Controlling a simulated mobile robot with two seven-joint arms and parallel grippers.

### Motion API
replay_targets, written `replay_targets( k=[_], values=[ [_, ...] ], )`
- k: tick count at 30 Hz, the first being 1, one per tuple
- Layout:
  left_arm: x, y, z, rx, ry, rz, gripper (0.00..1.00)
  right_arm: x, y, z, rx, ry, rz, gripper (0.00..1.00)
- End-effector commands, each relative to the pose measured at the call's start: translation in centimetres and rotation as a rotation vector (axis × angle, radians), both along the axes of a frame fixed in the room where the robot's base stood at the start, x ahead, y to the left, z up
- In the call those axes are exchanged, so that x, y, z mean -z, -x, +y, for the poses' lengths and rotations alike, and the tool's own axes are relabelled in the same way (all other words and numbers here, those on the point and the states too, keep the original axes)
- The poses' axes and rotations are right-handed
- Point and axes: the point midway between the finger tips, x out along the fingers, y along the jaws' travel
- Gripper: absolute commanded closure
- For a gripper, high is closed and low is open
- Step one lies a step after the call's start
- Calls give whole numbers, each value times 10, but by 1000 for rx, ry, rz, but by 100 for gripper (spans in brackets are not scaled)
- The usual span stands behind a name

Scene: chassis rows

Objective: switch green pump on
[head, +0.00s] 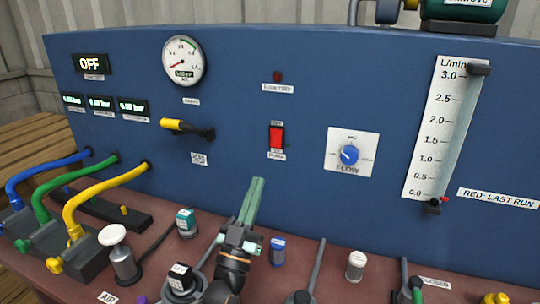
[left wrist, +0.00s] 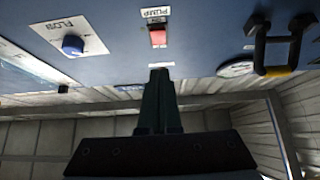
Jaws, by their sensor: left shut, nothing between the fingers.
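A red rocker switch (head: 277,137) sits on the blue panel (head: 235,110) above a small label. In the left wrist view the red switch (left wrist: 158,37) has a label reading PUMP. A green rounded machine body (head: 462,10), cut by the top edge, stands on top of the panel at the right; I cannot tell if it is the pump. My left gripper (head: 256,184) is shut and empty, its green fingers pointing up below the switch. The fingertips (left wrist: 159,73) are apart from the switch. My right gripper is not in view.
A blue flow knob (head: 349,155) is right of the switch, a yellow-handled valve (head: 186,128) left. A display (head: 91,64) reads OFF. Several bottles and fittings, including a blue-capped one (head: 278,250), stand on the reddish bench.

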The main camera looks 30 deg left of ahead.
Motion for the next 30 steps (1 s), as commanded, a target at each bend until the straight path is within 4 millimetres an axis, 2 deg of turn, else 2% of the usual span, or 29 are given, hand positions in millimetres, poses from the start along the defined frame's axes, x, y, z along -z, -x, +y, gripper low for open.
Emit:
replay_targets(
  k=[1,9,11,18,30],
  values=[
    [-12,-9,2,-1,-2,-7,100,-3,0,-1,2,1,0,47],
    [-44,-51,13,-1,-1,-3,100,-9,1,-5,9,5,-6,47],
    [-37,-61,15,0,-2,1,100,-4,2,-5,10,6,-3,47],
    [-34,-83,20,0,-2,1,100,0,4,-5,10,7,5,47],
    [-34,-86,21,-1,-1,0,100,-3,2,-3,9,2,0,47]
  ],
)
